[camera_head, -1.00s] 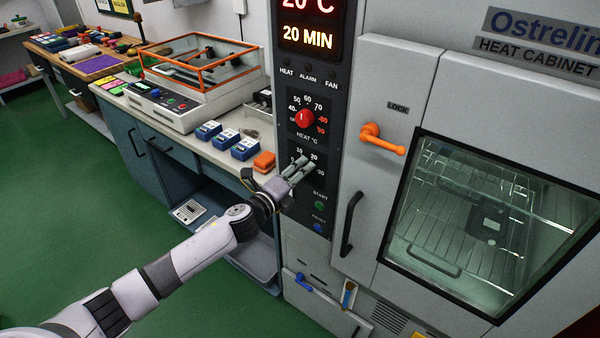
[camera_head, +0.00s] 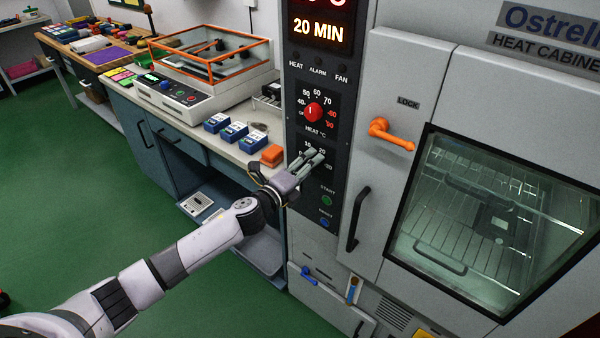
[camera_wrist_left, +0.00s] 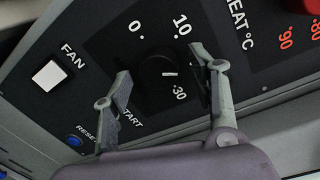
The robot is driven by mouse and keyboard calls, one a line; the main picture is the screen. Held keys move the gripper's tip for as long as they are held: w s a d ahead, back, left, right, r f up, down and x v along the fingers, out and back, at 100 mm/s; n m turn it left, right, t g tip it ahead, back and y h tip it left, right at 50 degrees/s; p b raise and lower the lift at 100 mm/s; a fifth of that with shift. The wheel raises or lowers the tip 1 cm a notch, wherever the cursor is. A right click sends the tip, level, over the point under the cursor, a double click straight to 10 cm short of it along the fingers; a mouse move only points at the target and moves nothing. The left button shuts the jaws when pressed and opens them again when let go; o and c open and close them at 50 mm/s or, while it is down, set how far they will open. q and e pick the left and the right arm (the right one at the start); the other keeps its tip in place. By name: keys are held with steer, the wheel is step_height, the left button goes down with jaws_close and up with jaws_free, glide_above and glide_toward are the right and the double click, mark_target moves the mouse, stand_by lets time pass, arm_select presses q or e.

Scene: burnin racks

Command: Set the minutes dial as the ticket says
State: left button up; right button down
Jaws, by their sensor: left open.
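The black minutes dial (camera_wrist_left: 158,76) shows in the left wrist view, with a white pointer mark on its right half, pointing to the right between the 10 and the 30. My left gripper (camera_wrist_left: 165,95) is open, its two fingers on either side of the dial; I cannot tell whether they touch it. In the head view my left gripper (camera_head: 312,160) is at the panel and hides most of the dial. The display (camera_head: 318,31) reads 20 MIN. The ticket is not clearly readable in these frames. My right gripper is not in view.
The red heat dial (camera_head: 313,112) sits just above the minutes dial. The green start button (camera_head: 326,201) and blue reset button (camera_head: 325,223) are below. The orange lock handle (camera_head: 391,134) and cabinet door are to the right. A bench with blue blocks (camera_head: 233,133) is left.

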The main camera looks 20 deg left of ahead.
arm_select(q)
steer(key=v, duration=1.1)
steer(key=shift+s, duration=0.45)
steer(key=shift+a, duration=0.1)
